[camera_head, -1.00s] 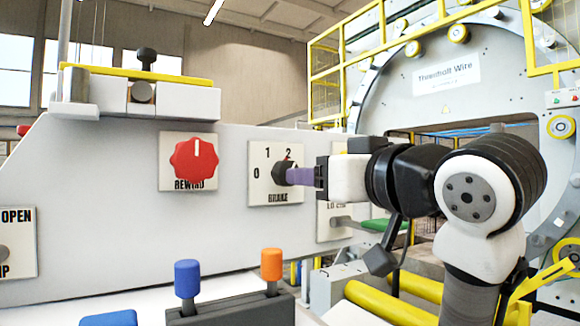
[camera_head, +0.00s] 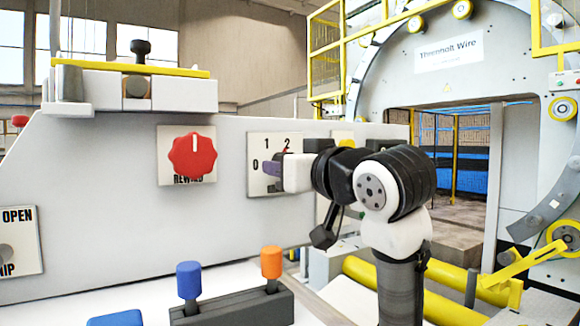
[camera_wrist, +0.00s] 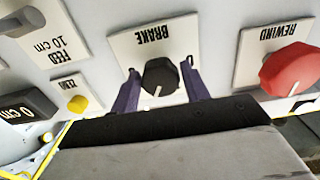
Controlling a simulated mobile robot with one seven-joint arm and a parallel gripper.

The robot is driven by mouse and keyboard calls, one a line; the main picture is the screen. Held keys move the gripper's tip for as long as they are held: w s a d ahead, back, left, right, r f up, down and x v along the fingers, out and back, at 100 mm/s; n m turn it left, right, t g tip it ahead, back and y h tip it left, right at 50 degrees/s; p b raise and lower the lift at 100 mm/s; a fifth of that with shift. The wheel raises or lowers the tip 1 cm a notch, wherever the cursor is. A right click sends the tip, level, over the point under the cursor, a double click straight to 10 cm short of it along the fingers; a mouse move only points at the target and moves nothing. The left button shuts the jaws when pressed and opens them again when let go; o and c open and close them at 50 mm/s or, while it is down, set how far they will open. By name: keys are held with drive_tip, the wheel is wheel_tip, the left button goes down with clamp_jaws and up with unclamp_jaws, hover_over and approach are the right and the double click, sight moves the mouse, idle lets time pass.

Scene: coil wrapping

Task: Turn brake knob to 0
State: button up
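The black brake knob (camera_wrist: 160,77) sits on its white BRAKE plate (camera_wrist: 123,45) in the wrist view, its white pointer line running down and slightly left. In the head view the plate (camera_head: 258,141) shows the marks 0, 1 and 2, with 0 at the left; my gripper hides most of the knob there. My gripper (camera_head: 271,168) reaches the plate from the right.
A red REWIND knob (camera_head: 192,155) is on the panel left of the brake plate. A yellow ZERO button (camera_wrist: 78,103) and the FEED plate (camera_wrist: 58,46) lie on the brake's other side. Blue (camera_head: 189,280) and orange (camera_head: 271,262) levers stand below, in front of the panel.

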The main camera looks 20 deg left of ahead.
drive_tip(key=c, duration=0.6)
drive_tip(key=shift+o, duration=0.2)
drive_tip(key=shift+n, duration=0.4)
drive_tip(key=n, duration=2.3)
drive_tip(key=shift+r, duration=0.15)
drive_tip(key=o, duration=1)
drive_tip(key=shift+d, duration=0.1)
drive_tip(key=shift+c, duration=0.2)
